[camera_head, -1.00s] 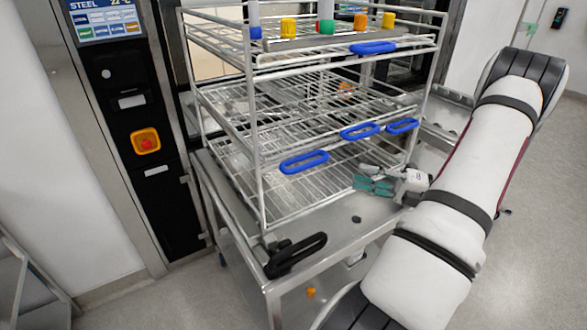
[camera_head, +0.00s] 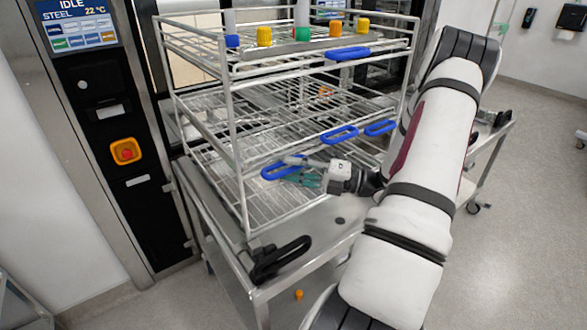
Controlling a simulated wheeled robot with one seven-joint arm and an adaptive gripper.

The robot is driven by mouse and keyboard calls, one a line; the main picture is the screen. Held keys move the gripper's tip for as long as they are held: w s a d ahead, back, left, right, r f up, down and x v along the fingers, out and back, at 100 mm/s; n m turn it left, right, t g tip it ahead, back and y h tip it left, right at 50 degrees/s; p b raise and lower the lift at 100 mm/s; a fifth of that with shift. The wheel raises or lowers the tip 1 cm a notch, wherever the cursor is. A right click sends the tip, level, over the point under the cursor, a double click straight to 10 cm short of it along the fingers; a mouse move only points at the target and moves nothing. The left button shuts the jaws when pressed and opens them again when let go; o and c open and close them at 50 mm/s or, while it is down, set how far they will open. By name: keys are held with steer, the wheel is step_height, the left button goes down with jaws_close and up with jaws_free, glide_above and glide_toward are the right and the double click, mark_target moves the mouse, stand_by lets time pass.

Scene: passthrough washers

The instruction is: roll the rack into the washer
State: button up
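The wire rack (camera_head: 237,150) has several tiers and stands on a steel trolley (camera_head: 262,237) in front of the washer opening. Blue loop handles hang on its tiers, among them a lower-left handle (camera_head: 270,174), a middle handle (camera_head: 338,134) and a top handle (camera_head: 347,54). My gripper (camera_head: 296,174) is at the lower-left handle, coming from the right, with its teal pads beside or overlapping the handle's right end. I cannot tell whether it touches or grips the handle. The washer's black control panel (camera_head: 110,150) stands on the left and its display reads IDLE.
Bottles with coloured caps, such as a yellow one (camera_head: 264,36), stand on the top tier. A black trolley handle (camera_head: 280,259) lies at the trolley's front. The floor (camera_head: 520,200) to the right is mostly clear.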

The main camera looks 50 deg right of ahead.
steer(key=shift+c, duration=0.3)
jaws_close()
